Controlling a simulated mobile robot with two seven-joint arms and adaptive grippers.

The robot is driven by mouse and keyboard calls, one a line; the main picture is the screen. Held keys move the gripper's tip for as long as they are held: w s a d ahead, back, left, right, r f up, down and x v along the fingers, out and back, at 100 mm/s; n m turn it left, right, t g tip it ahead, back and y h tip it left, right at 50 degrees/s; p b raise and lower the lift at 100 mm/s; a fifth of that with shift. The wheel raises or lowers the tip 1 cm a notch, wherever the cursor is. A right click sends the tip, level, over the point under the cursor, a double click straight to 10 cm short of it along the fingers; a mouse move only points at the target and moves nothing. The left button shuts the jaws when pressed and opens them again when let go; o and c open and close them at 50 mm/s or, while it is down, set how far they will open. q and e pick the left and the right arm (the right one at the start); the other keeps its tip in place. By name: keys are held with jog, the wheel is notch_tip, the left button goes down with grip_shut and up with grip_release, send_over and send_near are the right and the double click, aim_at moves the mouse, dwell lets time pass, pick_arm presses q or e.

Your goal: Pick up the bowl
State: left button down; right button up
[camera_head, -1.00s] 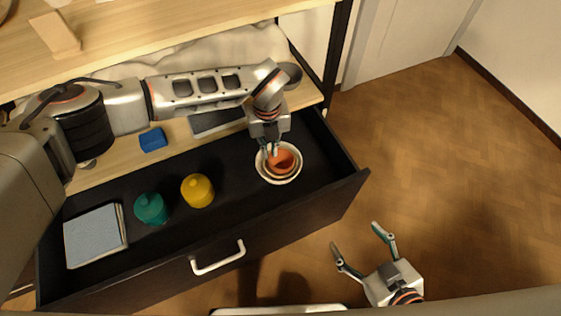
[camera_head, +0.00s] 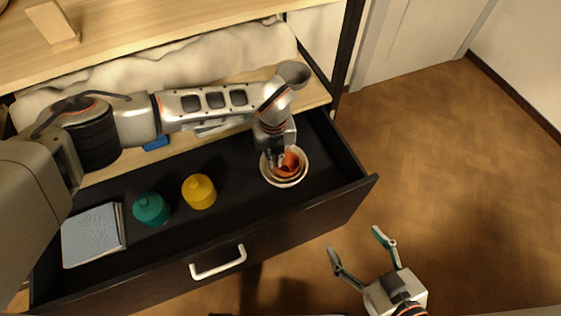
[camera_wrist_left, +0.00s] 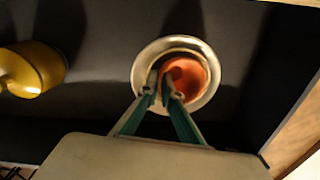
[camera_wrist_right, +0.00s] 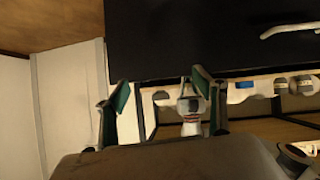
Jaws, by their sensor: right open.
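A small orange bowl (camera_head: 291,159) sits tilted within a wider cream bowl (camera_head: 303,172) at the right end of the open black drawer. The left wrist view shows the orange bowl (camera_wrist_left: 186,76) inside the pale rim of the cream bowl (camera_wrist_left: 207,98). My left gripper (camera_head: 278,158) points down into the bowls. Its fingers (camera_wrist_left: 161,84) are close together at the orange bowl's left edge and appear shut on its rim; the exact contact is hard to see. My right gripper (camera_head: 357,243) is open and empty, outside the drawer over the floor.
A yellow jar (camera_head: 199,192), a teal jar (camera_head: 151,209) and a blue-grey book (camera_head: 92,236) lie left in the drawer (camera_head: 240,215). A blue block (camera_head: 156,143) is on the surface behind. A wooden shelf (camera_head: 160,35) is above my left arm. Floor (camera_head: 440,170) at right is clear.

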pick_arm(q)
jog(key=r, duration=0.1)
jog(key=r+p, duration=0.1)
jog(key=r, duration=0.2)
jog(key=shift+w+r, duration=0.25)
jog(key=shift+r, duration=0.1)
jog(key=r, duration=0.1)
jog(key=r+p, duration=0.1)
jog(key=r, duration=0.1)
jog(key=r+p, duration=0.1)
jog(key=r, duration=0.1)
jog(key=shift+s+r, duration=0.2)
jog(key=shift+s, duration=0.05)
pick_arm(e)
jog(key=d, duration=0.1)
jog(key=s+d+f, duration=0.1)
jog(key=d, duration=0.1)
jog(key=shift+s+f+g+h, duration=0.2)
jog(key=shift+g+h, duration=0.1)
jog(key=shift+h, duration=0.1)
